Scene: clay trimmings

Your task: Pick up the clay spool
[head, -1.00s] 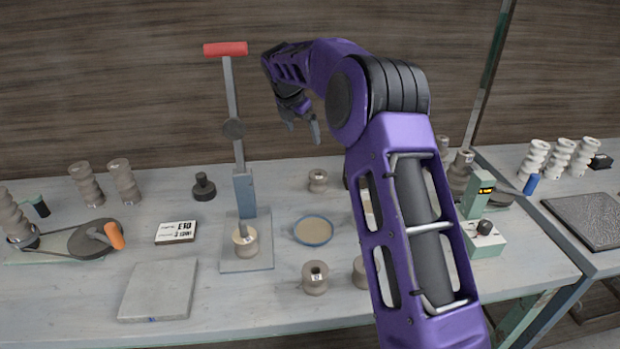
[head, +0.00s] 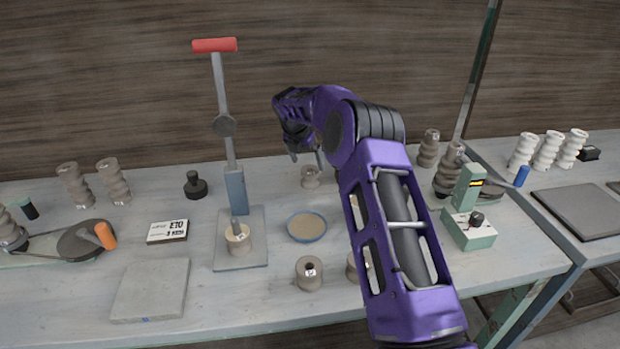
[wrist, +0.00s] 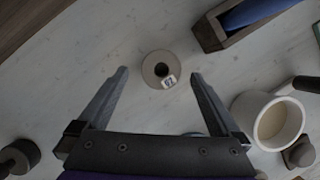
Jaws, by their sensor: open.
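A grey-brown clay spool (head: 310,177) with a dark centre hole stands on the bench at the back, below my gripper. In the wrist view this spool (wrist: 154,64) is seen from above, with a small white tag whose mark I cannot read. My gripper (wrist: 158,74) is open and empty, with one finger on each side of the spool in that view and a gap to both. In the head view my gripper (head: 306,155) is just above the spool. Other clay spools stand near the front (head: 309,281) and on the lever press plate (head: 238,248).
A lever press (head: 236,190) with a red handle stands left of the spool, and a blue-rimmed dish (head: 306,228) in front. The wrist view shows a pale cup (wrist: 240,110) at right and a trough with a blue object (wrist: 250,14) at upper right. A green-grey device (head: 468,222) stands right.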

